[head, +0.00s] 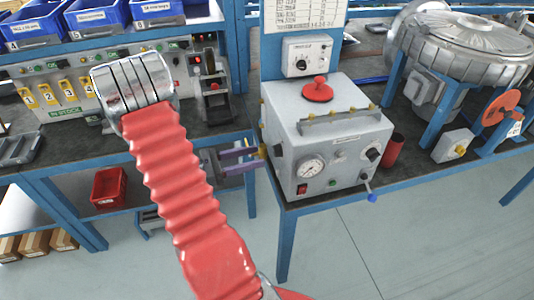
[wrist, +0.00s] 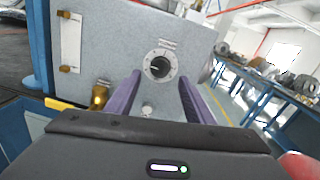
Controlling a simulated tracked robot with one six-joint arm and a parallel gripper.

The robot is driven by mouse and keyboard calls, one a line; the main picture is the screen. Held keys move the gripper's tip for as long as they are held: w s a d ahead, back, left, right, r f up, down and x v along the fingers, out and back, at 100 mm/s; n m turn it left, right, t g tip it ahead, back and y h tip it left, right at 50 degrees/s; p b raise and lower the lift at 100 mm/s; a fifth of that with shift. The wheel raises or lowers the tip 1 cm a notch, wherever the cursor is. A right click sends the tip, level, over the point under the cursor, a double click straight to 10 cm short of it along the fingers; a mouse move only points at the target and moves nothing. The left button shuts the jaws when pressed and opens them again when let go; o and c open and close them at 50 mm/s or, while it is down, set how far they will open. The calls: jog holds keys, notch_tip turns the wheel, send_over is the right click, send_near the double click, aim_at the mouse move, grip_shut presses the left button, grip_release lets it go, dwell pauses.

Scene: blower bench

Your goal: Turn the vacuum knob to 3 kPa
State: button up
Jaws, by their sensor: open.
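In the wrist view, a dark round knob (wrist: 159,67) with a light pointer line sits in a pale graduated dial on a side of the grey box. The line points roughly left. The small label above it and the scale marks are too small to read. My gripper (wrist: 159,80) is open, its two purple fingers on either side of the dial in this view. I cannot tell how far the tips are from the knob. In the head view, my gripper (head: 254,159) is at the left side of the grey box (head: 340,150), where this knob is hidden.
The box front has a pressure gauge (head: 312,168), another dark knob (head: 374,153) and a blue-tipped lever (head: 371,196). A brass fitting (wrist: 98,97) is left of the fingers. A red mushroom knob (head: 317,90) is on top. A blower (head: 465,50) stands at right.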

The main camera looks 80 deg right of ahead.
aim_at(274, 152)
jog(key=shift+x, duration=2.65)
jog(key=shift+c, duration=0.5)
jog(key=c, duration=0.9)
